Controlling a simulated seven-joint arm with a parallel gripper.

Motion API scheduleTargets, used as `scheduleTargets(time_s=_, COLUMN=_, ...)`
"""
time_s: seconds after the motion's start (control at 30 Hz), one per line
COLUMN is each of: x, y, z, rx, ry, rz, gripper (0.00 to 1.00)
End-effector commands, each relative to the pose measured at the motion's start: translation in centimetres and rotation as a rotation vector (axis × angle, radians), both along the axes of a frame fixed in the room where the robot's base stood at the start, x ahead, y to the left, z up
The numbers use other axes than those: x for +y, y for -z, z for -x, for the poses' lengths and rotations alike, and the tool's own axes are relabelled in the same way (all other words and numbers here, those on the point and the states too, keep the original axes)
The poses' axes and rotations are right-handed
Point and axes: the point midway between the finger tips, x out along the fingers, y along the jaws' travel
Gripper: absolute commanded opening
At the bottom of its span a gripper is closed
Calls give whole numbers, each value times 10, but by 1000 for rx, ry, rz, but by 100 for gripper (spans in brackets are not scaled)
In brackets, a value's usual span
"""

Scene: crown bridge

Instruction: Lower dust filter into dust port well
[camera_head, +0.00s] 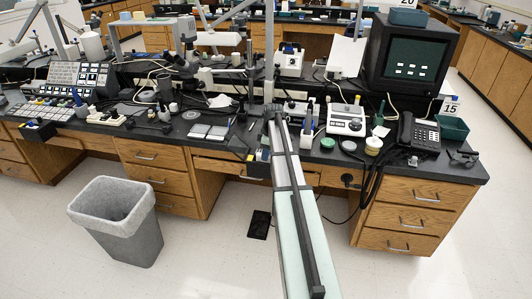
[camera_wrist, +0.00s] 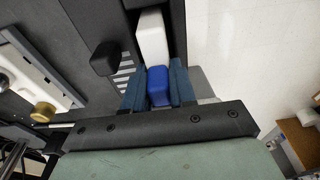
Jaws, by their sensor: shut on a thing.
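In the wrist view, my gripper (camera_wrist: 158,84) has two blue-grey fingers closed on the sides of a small bright blue block (camera_wrist: 158,82), which I take to be part of the dust filter. A white block (camera_wrist: 152,36) lies just beyond it, in line with it, between dark walls; I cannot tell whether the two are joined. The dark recess (camera_wrist: 179,28) around the white block may be the dust port well; its depth and floor are hidden. In the head view, my arm reaches the bench's front edge and the fingers cannot be made out.
In the wrist view, a black knob (camera_wrist: 105,58) stands close left of the fingers, with a brass knob (camera_wrist: 43,112) farther left. Open floor (camera_wrist: 235,50) lies to the right. In the head view, a phone (camera_head: 418,132) and a control box (camera_head: 346,120) stand right of my arm.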

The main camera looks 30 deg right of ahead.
Motion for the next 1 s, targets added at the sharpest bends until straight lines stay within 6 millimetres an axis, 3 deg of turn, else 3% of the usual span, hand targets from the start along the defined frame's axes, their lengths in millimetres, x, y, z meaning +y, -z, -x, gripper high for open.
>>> scheduleTargets(time_s=0.33, x=0, y=6, z=0, rx=0, ry=0, rz=0, gripper=0)
scheduleTargets(time_s=0.37, x=0, y=5, z=0, rx=0, ry=0, rz=0, gripper=28)
scheduleTargets(time_s=0.63, x=0, y=5, z=0, rx=0, ry=0, rz=0, gripper=54)
scheduleTargets(time_s=0.83, x=-1, y=-6, z=1, rx=0, ry=0, rz=0, gripper=55)
scheduleTargets(time_s=1.0, x=-4, y=-32, z=4, rx=-1, ry=0, rz=1, gripper=55)
